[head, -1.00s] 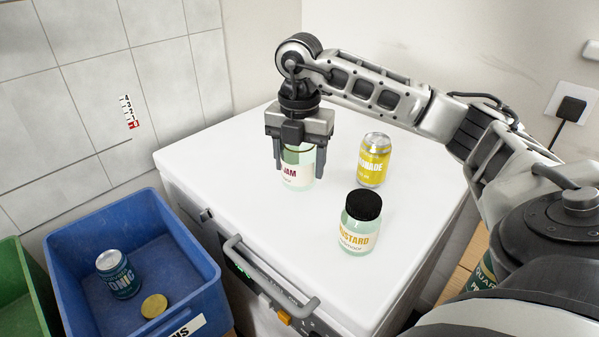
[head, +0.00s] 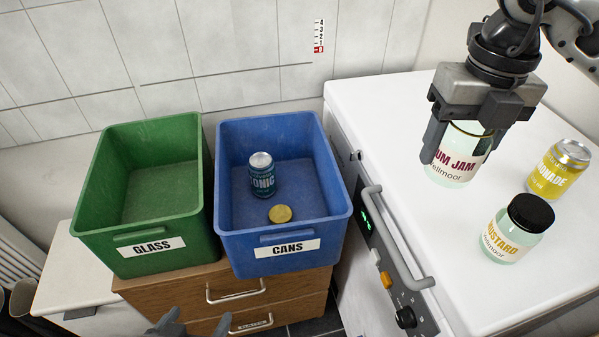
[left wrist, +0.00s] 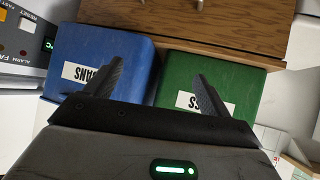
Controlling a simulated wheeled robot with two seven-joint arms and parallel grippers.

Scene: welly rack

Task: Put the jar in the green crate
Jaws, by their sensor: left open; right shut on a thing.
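The plum jam jar (head: 453,172), clear with pale green glass and a cream label, is upright over the white appliance top. My right gripper (head: 468,138) is shut on its upper part from above; I cannot tell whether its base touches the top. The green crate (head: 150,225), labelled GLASS, stands at the left of the head view and looks empty. Its outer side also shows in the left wrist view (left wrist: 185,75). My left gripper (head: 172,324) is at the bottom edge of the head view, in front of the crates. In the left wrist view its fingers (left wrist: 157,84) are apart and empty.
A blue crate (head: 225,205) labelled CANS, beside the green one, holds a tonic can (head: 262,176) and a yellow lid (head: 280,214). A mustard jar (head: 517,230) and a lemonade can (head: 558,169) stand near the held jar. A handle (head: 395,240) runs along the appliance's front.

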